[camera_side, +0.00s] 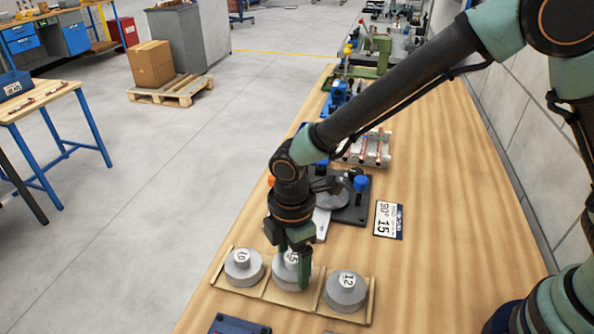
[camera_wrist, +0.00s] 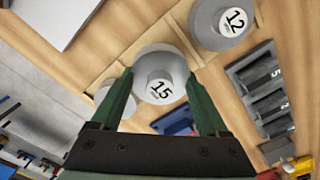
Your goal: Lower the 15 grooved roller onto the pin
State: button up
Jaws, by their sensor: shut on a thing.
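The grey roller marked 15 (camera_side: 284,272) sits in the middle bay of a wooden tray (camera_side: 318,295). My gripper (camera_side: 293,274) points down over it, its green fingers shut on the roller. In the wrist view the roller (camera_wrist: 158,66) lies between the two fingers (camera_wrist: 160,90), its 15 label facing the camera. I cannot tell whether it is lifted off the tray floor. The bending tool, a dark base plate (camera_side: 353,212) with a grey disc and a blue knob (camera_side: 361,183), stands behind my gripper. My arm covers part of it, and I cannot make out the pin.
Roller 10 (camera_side: 243,267) and roller 12 (camera_side: 346,291) sit in the tray bays on either side. A card reading 90 and 15 (camera_side: 388,220) lies right of the bending tool. A rack with copper tubes (camera_side: 372,149) stands farther back. Bare bench lies to the right.

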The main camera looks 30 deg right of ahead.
aim_at(292, 256)
notch_tip(292, 256, up, 16)
jog(key=w+d+f+m, duration=0.3)
jog(key=w+d+f, duration=0.1)
jog(key=w+d, duration=0.3)
jog(key=w+d+f+m, duration=0.3)
jog(key=w+d, duration=0.5)
jog(key=d, duration=0.3)
jog(key=shift+d+f, duration=0.4)
jog(key=shift+f, duration=0.2)
jog(key=shift+w, duration=0.1)
jog(key=shift+f, duration=0.1)
jog(key=shift+f, duration=2.8)
jog(key=shift+f, duration=1.6)
jog(key=o, duration=1.6)
jog(key=shift+c, duration=0.2)
